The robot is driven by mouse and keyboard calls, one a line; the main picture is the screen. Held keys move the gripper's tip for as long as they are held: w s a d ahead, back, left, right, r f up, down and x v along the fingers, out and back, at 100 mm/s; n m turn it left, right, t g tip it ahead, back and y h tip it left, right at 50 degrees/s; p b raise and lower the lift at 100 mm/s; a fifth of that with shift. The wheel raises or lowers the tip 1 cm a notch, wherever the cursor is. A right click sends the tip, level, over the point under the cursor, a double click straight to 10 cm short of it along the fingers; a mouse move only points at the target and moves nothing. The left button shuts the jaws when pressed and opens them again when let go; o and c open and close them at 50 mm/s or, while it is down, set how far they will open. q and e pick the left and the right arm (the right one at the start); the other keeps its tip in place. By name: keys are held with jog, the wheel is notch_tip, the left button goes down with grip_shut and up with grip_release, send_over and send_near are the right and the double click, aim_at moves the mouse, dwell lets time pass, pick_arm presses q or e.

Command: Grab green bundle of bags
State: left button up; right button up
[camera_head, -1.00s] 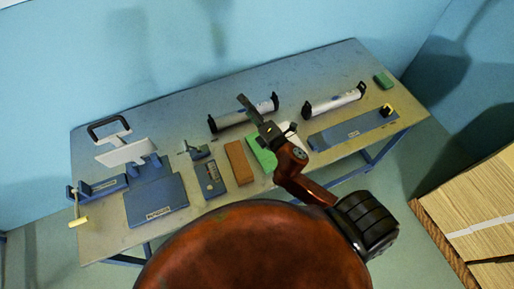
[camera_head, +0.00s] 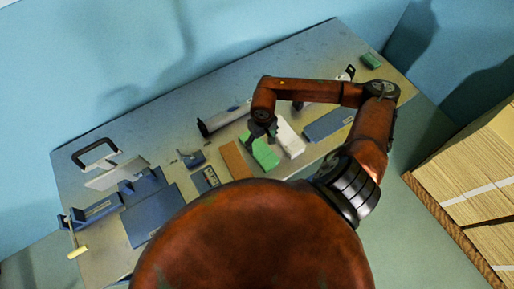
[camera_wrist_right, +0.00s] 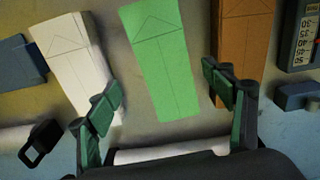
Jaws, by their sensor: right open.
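The green bundle of bags (camera_head: 264,153) lies flat on the table between a brown bundle and a white bundle. In the right wrist view the green bundle (camera_wrist_right: 160,60) is near the middle, its near end between and beyond the two fingers. My right gripper (camera_head: 262,132) is over the near-back end of the green bundle in the head view and hides part of it. In the right wrist view my right gripper (camera_wrist_right: 162,100) is open with nothing between its fingers. My left gripper is not in view.
The white bundle (camera_head: 290,138) and the brown bundle (camera_head: 236,160) lie close on either side. In the right wrist view they are the white bundle (camera_wrist_right: 72,60) and brown bundle (camera_wrist_right: 242,50). A roll holder (camera_head: 224,119) lies behind. A blue sealer (camera_head: 148,205) stands left.

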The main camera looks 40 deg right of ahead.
aim_at(259, 149)
jog(key=f, duration=0.2)
jog(key=f+p, duration=0.1)
jog(key=f, duration=0.1)
jog(key=w+f, duration=0.1)
jog(key=f, duration=0.1)
jog(key=shift+a+f, duration=0.15)
jog(key=shift+a, duration=0.25)
jog(key=shift+f, duration=0.6)
jog(key=shift+c, duration=0.5)
jog(key=c, duration=1.4)
jog(key=shift+r, duration=0.1)
